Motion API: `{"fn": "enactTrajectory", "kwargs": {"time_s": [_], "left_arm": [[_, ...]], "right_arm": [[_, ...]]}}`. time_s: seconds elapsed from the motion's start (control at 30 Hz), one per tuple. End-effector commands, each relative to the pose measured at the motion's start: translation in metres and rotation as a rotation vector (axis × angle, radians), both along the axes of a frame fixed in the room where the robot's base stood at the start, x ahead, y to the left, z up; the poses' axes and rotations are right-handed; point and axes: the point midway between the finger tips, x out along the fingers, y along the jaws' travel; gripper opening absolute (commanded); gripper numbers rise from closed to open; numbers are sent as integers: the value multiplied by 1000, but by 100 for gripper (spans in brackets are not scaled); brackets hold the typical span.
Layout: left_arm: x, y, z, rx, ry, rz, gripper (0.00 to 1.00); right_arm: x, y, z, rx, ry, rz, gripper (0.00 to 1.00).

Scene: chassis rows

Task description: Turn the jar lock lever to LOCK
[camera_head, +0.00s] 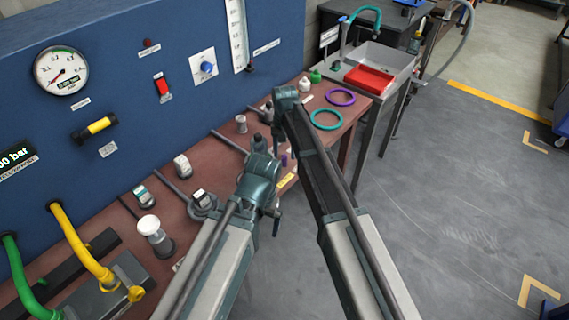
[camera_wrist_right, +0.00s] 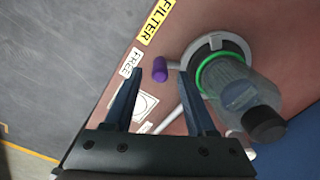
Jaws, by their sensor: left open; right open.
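The jar lock lever has a purple knob (camera_wrist_right: 160,69) on a pale arm running to the jar's grey base ring (camera_wrist_right: 217,45). In the right wrist view the knob appears between the fingertips of my open right gripper (camera_wrist_right: 160,73), touching neither; its depth is unclear. The knob also shows small in the head view (camera_head: 284,159). The clear jar (camera_wrist_right: 238,88) has a green ring and black cap. A FREE label (camera_wrist_right: 131,61) lies beside the left finger; no LOCK label is readable. My left gripper (camera_head: 276,213) is lower, apart from the lever.
The brown bench (camera_head: 213,150) carries several knobs and levers, a purple ring (camera_head: 341,97) and a teal ring (camera_head: 326,120). A blue gauge panel (camera_head: 115,60) stands behind. Open floor lies right.

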Motion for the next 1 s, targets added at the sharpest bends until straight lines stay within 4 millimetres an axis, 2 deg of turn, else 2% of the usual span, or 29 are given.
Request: {"fn": "enactTrajectory", "kwargs": {"time_s": [0.03,0.13,0.5,0.8,1.0], "left_arm": [[0,0,-13,0,0,0,100],[0,0,-20,0,0,0,100],[0,0,-21,0,0,0,100],[0,0,-21,0,0,0,100],[0,0,-21,0,0,0,100]], "right_arm": [[0,0,-13,0,0,0,56],[0,0,-20,0,0,0,56],[0,0,-21,0,0,0,56],[0,0,-21,0,0,0,2],[0,0,-21,0,0,0,0]]}}
